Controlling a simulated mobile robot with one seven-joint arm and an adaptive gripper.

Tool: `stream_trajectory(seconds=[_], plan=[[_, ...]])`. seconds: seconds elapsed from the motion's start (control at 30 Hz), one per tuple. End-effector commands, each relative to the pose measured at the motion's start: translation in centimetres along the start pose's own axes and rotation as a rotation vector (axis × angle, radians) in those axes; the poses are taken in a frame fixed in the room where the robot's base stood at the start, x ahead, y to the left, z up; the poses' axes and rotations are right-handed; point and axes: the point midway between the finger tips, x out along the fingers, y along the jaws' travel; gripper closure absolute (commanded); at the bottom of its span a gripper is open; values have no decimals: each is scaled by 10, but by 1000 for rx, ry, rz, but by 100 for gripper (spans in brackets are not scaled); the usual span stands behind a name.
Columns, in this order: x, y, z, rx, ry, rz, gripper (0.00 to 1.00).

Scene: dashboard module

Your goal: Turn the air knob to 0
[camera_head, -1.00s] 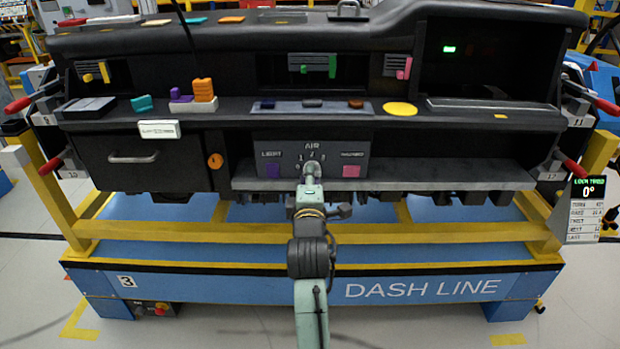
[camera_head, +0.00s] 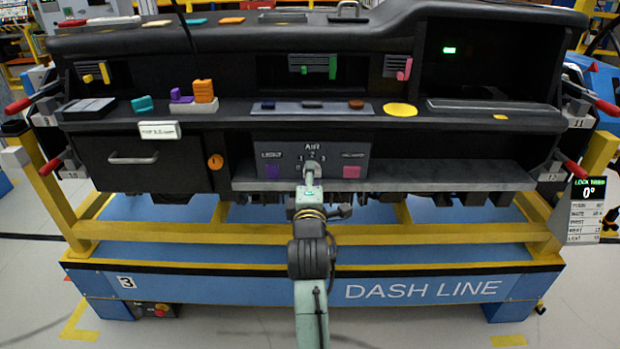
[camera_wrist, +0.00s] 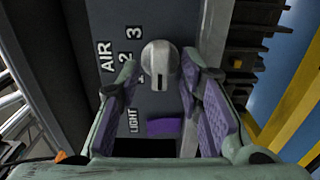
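The grey air knob (camera_wrist: 160,58) is on the dark control panel (camera_head: 275,144) under the label AIR. In the wrist view it has a dark mark on its lower side, and the digits 1, 2 and 3 lie to its left. A 0 is not visible. My gripper (camera_wrist: 160,68) is open, with one finger on each side of the knob and small gaps showing. I cannot tell how deep the fingertips reach past it. In the head view my gripper (camera_head: 310,172) covers the lower middle of the panel and hides most of the knob.
A purple button (camera_head: 272,171) marked LIGHT and a pink button (camera_head: 351,171) flank the knob. A grey ledge (camera_head: 440,176) runs right of the panel. A yellow rail (camera_head: 420,233) crosses below. An orange round knob (camera_head: 215,162) is on the left.

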Motion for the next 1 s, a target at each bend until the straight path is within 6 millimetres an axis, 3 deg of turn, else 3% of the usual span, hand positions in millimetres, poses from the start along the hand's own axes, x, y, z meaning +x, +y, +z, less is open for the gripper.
stream_trajectory(seconds=[0.23,0.63,1.0], plan=[[-8,0,0,1,0,0,67],[-68,-1,0,1,0,-1,67],[-75,0,0,0,0,0,67]])
